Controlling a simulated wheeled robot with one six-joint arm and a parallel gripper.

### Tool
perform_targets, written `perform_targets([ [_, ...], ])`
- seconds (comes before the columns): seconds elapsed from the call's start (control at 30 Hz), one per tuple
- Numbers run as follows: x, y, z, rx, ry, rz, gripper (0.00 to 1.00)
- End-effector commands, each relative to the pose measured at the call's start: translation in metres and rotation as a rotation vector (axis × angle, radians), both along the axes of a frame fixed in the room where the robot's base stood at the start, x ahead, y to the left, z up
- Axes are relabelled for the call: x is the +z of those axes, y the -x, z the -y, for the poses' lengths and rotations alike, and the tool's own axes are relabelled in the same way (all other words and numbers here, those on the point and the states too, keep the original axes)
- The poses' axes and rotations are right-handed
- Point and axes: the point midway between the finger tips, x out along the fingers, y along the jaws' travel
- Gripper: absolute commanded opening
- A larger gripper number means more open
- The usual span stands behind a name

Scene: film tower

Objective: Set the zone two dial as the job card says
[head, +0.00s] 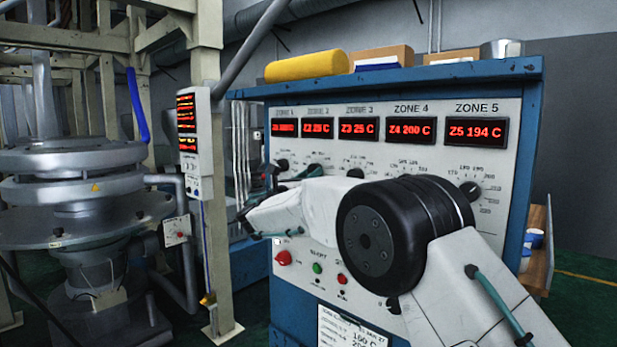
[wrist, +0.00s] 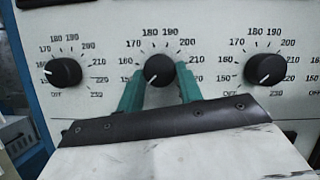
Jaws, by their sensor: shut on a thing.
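My gripper (wrist: 160,82) has its two green fingers on either side of the black zone two dial (wrist: 159,68), the middle dial in the wrist view, and is shut on it. The dial's white mark points down and left, toward the low end of its scale. The zone two display (head: 317,128) appears to read 25 C. The job card (head: 352,333) is low on the cabinet front, cut off by the frame. Its lines are mostly too small to read, though one appears to say 160 C.
The zone one dial (wrist: 63,72) and zone three dial (wrist: 264,69) stand close on either side. The zone five dial (head: 470,191) is right of my arm, which hides the zone four dial. A red knob (head: 283,257) and buttons sit lower on the panel.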

Motion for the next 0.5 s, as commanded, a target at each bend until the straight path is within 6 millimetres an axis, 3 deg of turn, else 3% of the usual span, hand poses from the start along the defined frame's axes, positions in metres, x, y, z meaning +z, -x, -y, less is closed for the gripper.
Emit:
perform_targets([
  [0.5, -0.0006, -0.0019, -0.0034, 0.0, -0.217, 0.17, 0.13],
])
